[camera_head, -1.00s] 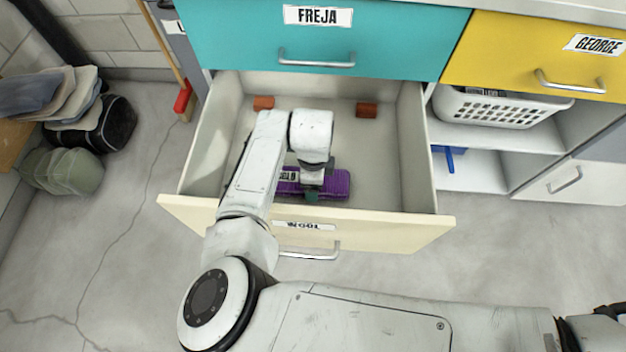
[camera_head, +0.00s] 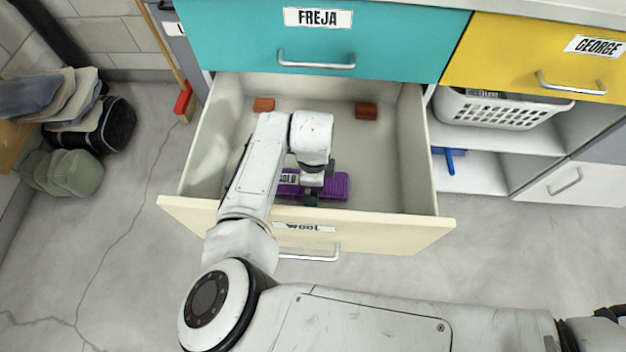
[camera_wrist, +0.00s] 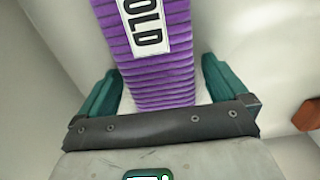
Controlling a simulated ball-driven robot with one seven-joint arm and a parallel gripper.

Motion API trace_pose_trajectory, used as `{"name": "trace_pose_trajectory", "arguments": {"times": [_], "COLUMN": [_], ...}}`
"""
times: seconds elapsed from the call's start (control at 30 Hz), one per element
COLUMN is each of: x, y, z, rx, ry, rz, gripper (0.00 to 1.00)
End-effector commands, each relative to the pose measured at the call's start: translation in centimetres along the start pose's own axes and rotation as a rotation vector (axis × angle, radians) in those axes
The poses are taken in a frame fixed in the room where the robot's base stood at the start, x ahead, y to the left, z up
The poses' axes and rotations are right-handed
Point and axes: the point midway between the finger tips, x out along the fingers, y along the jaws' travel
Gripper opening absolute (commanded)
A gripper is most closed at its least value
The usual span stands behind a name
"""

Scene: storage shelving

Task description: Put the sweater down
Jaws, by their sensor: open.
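The sweater is a folded purple ribbed bundle (camera_head: 336,187) lying in the open drawer labelled WOOL (camera_head: 420,150), near the drawer's front panel. In the wrist view the sweater (camera_wrist: 155,80) carries a white tag whose visible letters read OLD. My gripper (camera_head: 312,196) is down in the drawer over the sweater. In the wrist view its two green fingers (camera_wrist: 160,88) stand open, one on each side of the sweater, with pale gaps between them and the purple sides. My arm hides part of the sweater in the head view.
Two reddish-brown blocks (camera_head: 366,111) (camera_head: 264,104) lie toward the drawer's back. A teal FREJA drawer (camera_head: 400,35) is above, and a yellow GEORGE drawer (camera_head: 510,50) is to its right. A white basket (camera_head: 500,112) stands on the right shelf. The drawer's right half is mostly clear.

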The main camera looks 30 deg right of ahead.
Motion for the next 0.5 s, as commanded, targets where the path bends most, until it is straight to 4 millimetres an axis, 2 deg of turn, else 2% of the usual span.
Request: {"name": "trace_pose_trajectory", "arguments": {"times": [0.5], "x": [-9.6], "y": [0.0], "z": [0.1], "rx": [0.000], "ry": [-0.001], "rz": [-0.002], "gripper": [1.00]}}
